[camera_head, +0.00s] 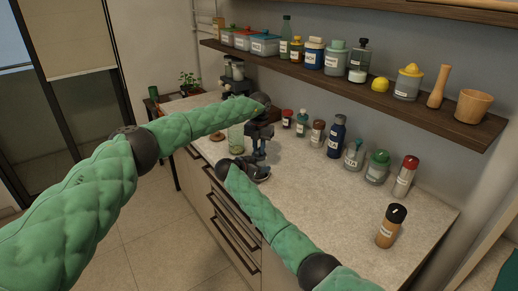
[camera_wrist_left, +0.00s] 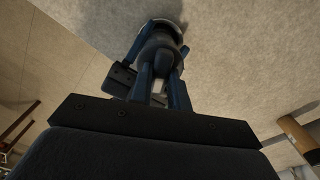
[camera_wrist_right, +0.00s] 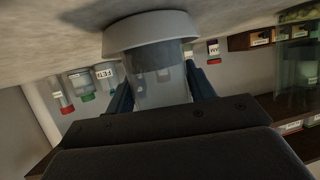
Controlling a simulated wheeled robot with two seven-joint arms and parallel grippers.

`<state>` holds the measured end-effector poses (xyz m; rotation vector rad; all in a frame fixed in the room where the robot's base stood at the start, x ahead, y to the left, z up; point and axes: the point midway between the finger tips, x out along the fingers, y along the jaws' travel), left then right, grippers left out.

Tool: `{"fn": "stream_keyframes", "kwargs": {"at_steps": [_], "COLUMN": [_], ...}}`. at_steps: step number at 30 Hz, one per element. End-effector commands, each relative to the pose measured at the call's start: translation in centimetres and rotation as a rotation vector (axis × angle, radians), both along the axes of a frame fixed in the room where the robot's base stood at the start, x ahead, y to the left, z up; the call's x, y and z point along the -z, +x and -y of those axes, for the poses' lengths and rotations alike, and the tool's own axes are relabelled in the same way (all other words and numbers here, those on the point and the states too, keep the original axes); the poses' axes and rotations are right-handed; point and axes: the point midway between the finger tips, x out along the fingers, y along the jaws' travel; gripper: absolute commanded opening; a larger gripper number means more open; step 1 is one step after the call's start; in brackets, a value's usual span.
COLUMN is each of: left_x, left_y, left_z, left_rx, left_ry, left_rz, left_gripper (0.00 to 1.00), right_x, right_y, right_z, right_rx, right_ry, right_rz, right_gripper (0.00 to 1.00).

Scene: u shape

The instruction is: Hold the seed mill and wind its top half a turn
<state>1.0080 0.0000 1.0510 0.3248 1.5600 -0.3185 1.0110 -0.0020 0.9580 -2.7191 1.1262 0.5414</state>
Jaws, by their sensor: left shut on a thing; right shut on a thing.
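The seed mill shows in the right wrist view as a clear cylinder (camera_wrist_right: 160,85) with a wide pale grey disc at one end. My right gripper (camera_wrist_right: 160,90) is shut around the clear body, one finger on each side. My left gripper (camera_wrist_left: 161,90) is shut on the mill's dark upper part (camera_wrist_left: 160,52), seen from above in the left wrist view. In the head view, my left gripper (camera_head: 259,133) is above my right gripper (camera_head: 247,168) at the counter. They hide most of the mill there.
The counter (camera_head: 310,205) holds a row of labelled jars and bottles along the wall and a brown shaker (camera_head: 391,226) at the front right. A pale green glass (camera_head: 236,138) stands left of my grippers. A loaded shelf (camera_head: 330,80) hangs above. The counter's front middle is clear.

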Motion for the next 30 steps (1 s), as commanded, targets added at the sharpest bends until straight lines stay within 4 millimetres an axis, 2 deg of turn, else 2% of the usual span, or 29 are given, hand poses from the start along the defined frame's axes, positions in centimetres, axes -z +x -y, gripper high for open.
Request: {"fn": "stream_keyframes", "kwargs": {"at_steps": [6,7,8,16,20,23,30], "left_x": [-0.1,-0.1,-0.1,-0.1,-0.7,-1.8,-6.4], "left_y": [0.1,0.1,0.1,0.1,0.1,0.1,0.2], "left_z": [-0.1,-0.1,-0.1,0.0,0.0,-0.1,0.0], "left_rx": [-0.001,-0.001,-0.001,0.000,0.001,0.001,0.000], "left_ry": [-0.001,-0.001,0.000,0.000,0.000,0.000,-0.001], "left_rz": [0.004,0.004,0.003,0.001,0.002,0.002,0.003], "left_gripper": [0.00,0.22,0.27,0.27,0.27,0.27,0.27], "right_x": [0.2,0.2,0.2,0.1,0.1,0.1,0.1], "right_y": [-0.1,-0.1,-0.1,-0.1,-0.1,0.0,0.0], "right_z": [-0.2,-0.2,-0.2,-0.1,0.0,0.0,0.0], "right_rx": [0.000,0.000,0.000,0.000,0.000,0.001,0.001], "right_ry": [0.001,0.001,0.001,0.001,0.000,0.000,0.000], "right_rz": [-0.002,-0.002,-0.002,-0.002,-0.001,-0.002,-0.002], "right_gripper": [0.17,0.17,0.17,0.17,0.17,0.17,0.17]}}
